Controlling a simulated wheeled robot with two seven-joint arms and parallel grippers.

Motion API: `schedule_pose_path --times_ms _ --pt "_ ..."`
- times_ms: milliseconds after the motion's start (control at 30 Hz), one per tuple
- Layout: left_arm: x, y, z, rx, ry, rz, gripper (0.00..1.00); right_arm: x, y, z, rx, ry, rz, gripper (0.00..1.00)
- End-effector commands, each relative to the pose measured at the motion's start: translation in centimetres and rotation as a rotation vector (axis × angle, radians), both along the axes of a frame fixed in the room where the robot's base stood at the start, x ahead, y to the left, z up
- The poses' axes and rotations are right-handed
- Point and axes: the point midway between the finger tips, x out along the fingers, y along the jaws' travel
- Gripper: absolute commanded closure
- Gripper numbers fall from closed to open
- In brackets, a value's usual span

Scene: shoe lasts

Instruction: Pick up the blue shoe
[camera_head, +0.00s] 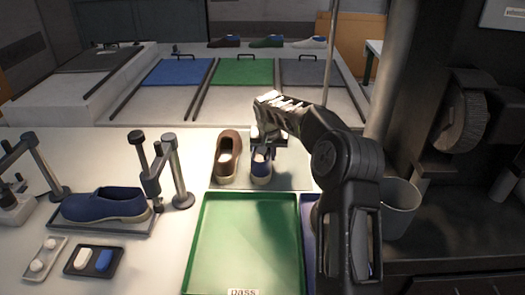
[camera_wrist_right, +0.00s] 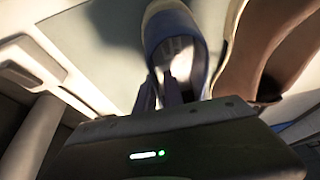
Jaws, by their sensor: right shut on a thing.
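A blue shoe with a pale sole (camera_head: 261,172) stands on a grey-green mat (camera_head: 290,176), beside a brown shoe (camera_head: 228,158). My right gripper (camera_head: 264,152) reaches down to the blue shoe from behind and is shut on it. In the right wrist view the two fingers (camera_wrist_right: 158,94) pinch the wall at its opening, and the blue shoe (camera_wrist_right: 157,34) still looks upright. My arm hides part of it in the head view. Another blue shoe (camera_head: 104,203) lies on a dark stand at left. My left gripper is not in view.
A green tray (camera_head: 250,245) marked "pass" lies in front of the mat, with a blue tray (camera_head: 308,222) partly hidden by my arm. A grey bin (camera_head: 398,208) stands at right. Dark clamp posts (camera_head: 178,172) stand left of the brown shoe.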

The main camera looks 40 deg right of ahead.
Motion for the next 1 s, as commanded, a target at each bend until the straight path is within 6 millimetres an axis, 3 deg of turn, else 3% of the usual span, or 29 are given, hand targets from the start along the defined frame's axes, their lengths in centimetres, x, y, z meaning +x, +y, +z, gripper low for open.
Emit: schedule_pose_path --times_ms 833,1000 --pt "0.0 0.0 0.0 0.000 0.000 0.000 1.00 0.1 0.0 0.2 0.000 -0.004 0.001 1.00" --pt "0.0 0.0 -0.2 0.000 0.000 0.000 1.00 0.2 0.0 1.3 -0.002 -0.008 -0.001 1.00"
